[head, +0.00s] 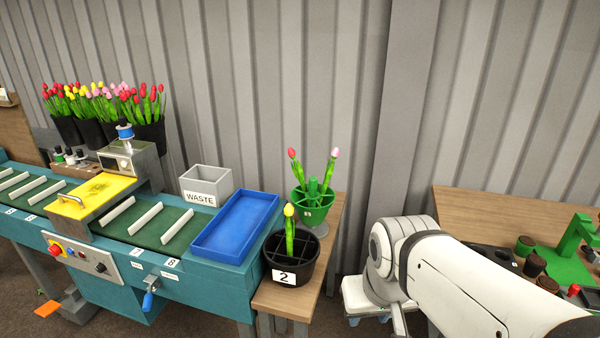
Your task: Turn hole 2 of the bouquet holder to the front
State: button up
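The bouquet holder seems to be the green round holder (313,206) on a pale round foot, standing on the wooden side table. A red tulip (296,167) and a pink tulip (330,168) stand in it, leaning apart. A small white label (308,212) faces front-left; its number is too small to read for sure. In front of it stands a black divided bucket (308,272) marked 2, with a yellow tulip (290,225) in it. My arm fills the lower right, apart from the holder; my gripper is out of view.
A blue tray (237,225) and a grey WASTE bin (206,181) sit on the teal conveyor bench left of the holder. Dark buckets of tulips (100,130) stand at the back left. A wooden table (480,206) with a green stand (570,250) is at right.

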aim_at(310, 215)
jog(key=z, duration=0.05)
jog(key=i, duration=1)
jog(key=u, duration=0.05)
